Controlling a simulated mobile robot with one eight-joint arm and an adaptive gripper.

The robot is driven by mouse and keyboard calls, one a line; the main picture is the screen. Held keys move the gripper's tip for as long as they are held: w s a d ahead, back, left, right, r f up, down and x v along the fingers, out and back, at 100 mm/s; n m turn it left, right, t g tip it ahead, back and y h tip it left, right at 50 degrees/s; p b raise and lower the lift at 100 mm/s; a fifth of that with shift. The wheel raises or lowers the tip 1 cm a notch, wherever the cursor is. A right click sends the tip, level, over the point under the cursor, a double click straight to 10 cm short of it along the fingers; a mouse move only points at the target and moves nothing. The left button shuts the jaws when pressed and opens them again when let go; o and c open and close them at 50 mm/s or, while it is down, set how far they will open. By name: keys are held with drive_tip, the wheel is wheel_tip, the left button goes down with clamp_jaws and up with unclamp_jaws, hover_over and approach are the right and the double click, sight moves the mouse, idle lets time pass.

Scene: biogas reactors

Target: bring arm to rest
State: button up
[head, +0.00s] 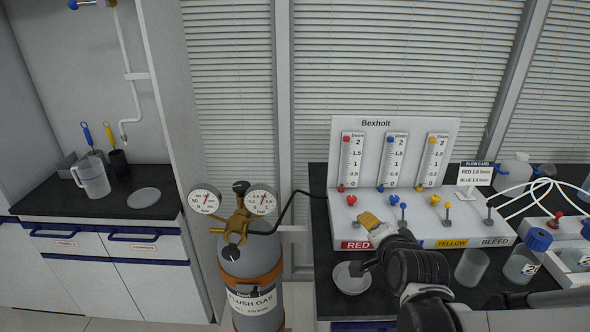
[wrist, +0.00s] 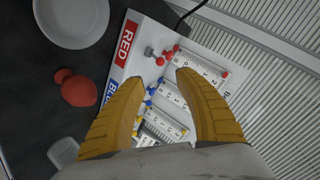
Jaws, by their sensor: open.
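My gripper (head: 374,222) is at the front of the white Bexholt flow panel (head: 345,135), near its red and blue controls. In the wrist view my gripper (wrist: 160,85) shows two yellow fingers spread apart with nothing between them. My dark arm reaches in from the lower right of the head view. The panel carries red, blue and yellow flow tubes, with the RED label (head: 355,245) and YELLOW label (head: 451,243) visible. The BLUE label is hidden behind my arm in the head view, but part of it shows in the wrist view (wrist: 110,92).
A gas cylinder (head: 252,268) with two gauges stands left of the dark bench. A white dish (head: 350,278) lies below the RED label. A red rounded object (wrist: 78,90) lies on the bench. Bottles and tubing crowd the right. A side counter (head: 100,198) holds a jug.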

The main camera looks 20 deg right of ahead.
drive_tip(key=s+a+r+n+g+y, duration=0.2)
drive_tip(key=s+a+n+g, duration=0.3)
drive_tip(key=s+a+n, duration=0.7)
drive_tip(key=shift+s+a+r+n+y, duration=0.15)
drive_tip(key=shift+s+a+n+y, duration=0.15)
drive_tip(key=shift+a+n+y, duration=0.55)
drive_tip(key=shift+a+n+h, duration=0.15)
drive_tip(key=shift+n+h, duration=0.1)
idle(0.8)
